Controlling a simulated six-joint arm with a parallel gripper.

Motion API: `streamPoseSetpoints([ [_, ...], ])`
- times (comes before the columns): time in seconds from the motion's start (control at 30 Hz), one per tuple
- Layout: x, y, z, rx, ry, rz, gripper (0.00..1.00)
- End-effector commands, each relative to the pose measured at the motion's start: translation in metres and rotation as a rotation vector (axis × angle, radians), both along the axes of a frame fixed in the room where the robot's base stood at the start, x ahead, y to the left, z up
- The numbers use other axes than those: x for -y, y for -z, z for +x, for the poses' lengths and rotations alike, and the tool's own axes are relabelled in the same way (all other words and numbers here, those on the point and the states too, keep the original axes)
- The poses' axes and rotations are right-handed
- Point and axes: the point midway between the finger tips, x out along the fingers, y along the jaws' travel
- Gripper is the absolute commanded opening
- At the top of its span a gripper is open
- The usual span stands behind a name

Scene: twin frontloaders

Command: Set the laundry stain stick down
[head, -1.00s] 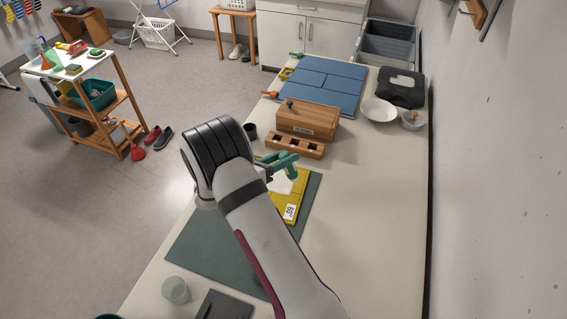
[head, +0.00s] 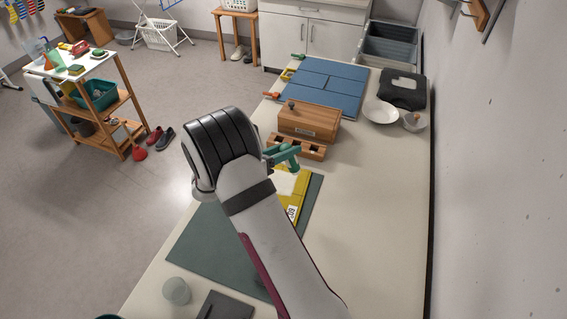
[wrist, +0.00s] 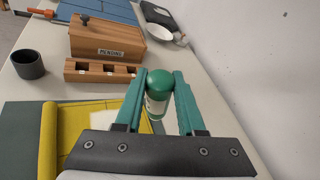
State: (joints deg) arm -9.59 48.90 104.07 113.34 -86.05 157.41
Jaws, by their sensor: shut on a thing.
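My gripper (wrist: 160,82) has teal fingers and is shut on the laundry stain stick (wrist: 157,88), which has a round green cap and a pale labelled body. In the head view my gripper (head: 284,155) is above the worktop, just in front of a wooden slotted rack (head: 313,151). The rack also shows in the wrist view (wrist: 90,76), ahead and left of the stick, with several square openings. The stick itself is hard to make out in the head view.
The worktop's right side (head: 375,210) is clear.

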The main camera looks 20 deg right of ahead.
Motion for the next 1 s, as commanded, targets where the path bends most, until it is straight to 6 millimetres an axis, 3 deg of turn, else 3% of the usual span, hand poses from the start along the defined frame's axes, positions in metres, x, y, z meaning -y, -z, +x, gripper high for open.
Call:
streamPoseSetpoints([
  [0.13, 0.0, 0.001, 0.009, 0.008, -0.016, 0.006, 0.0],
  [0.23, 0.0, 0.006, 0.035, 0.026, -0.071, 0.026, 0.0],
  [0.6, -0.009, 0.002, 0.203, 0.124, -0.553, 0.214, 0.0],
  [0.7, -0.011, -0.001, 0.229, 0.133, -0.673, 0.269, 0.0],
  [0.9, -0.011, 0.001, 0.246, 0.136, -0.772, 0.327, 0.0],
  [1.0, -0.011, 0.021, 0.247, 0.132, -0.781, 0.333, 0.0],
])
